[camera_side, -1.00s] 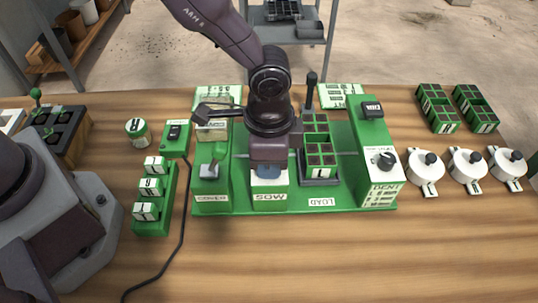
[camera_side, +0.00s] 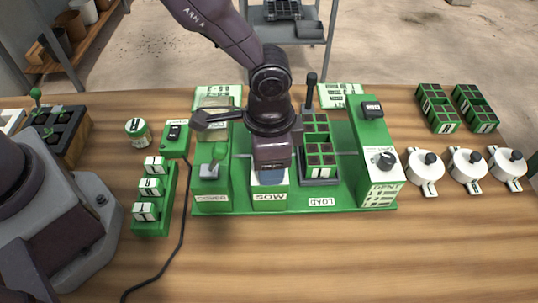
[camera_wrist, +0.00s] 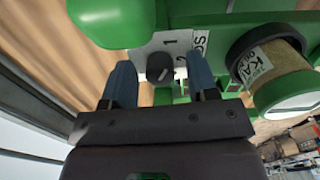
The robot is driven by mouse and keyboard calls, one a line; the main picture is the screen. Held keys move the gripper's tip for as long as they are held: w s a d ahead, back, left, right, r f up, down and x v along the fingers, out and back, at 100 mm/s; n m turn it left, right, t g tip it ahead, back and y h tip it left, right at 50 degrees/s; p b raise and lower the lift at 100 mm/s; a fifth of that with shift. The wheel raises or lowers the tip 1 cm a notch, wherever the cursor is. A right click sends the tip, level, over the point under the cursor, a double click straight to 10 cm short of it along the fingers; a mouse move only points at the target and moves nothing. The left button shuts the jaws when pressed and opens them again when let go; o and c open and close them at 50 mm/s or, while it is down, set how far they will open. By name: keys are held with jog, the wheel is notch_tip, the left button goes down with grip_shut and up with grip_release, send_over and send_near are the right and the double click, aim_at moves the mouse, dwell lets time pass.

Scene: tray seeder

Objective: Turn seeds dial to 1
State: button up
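In the wrist view, the seeds dial is a small dark round knob (camera_wrist: 160,67) on a pale plate (camera_wrist: 172,42). The plate bears a 1, a 2 and a partly cut-off label. Which number the knob points to is too small to tell. My gripper (camera_wrist: 160,82) has its two blue fingers apart, one on each side of the knob, with gaps visible between them and it. In the side view my gripper (camera_side: 270,176) hangs over the block labelled SOW (camera_side: 270,198) and hides the dial.
A jar (camera_wrist: 272,72) stands close to the right finger in the wrist view. In the side view, a lever block (camera_side: 211,185) is left of my gripper, a cell tray (camera_side: 320,155) right of it, and another dial (camera_side: 384,160) farther right. The front table is clear, apart from a cable.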

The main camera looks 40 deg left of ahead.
notch_tip(320, 180, up, 13)
dwell(0.7)
jog(key=shift+f, duration=0.15)
jog(key=s+a+r+n+t, duration=0.2)
jog(key=s+a+r, duration=0.1)
jog(key=a, duration=0.4)
jog(key=s+a+r+n+t, duration=0.1)
jog(key=s+a+r+n, duration=0.2)
jog(key=s+a, duration=0.3)
jog(key=s+a+r+n+t, duration=0.2)
jog(key=s+a+r+n, duration=0.1)
jog(key=a, duration=0.7)
notch_tip(320, 180, up, 2)
jog(key=shift+s+a+r+t, duration=0.15)
jog(key=shift+s+r+t, duration=0.15)
jog(key=shift+s, duration=0.5)
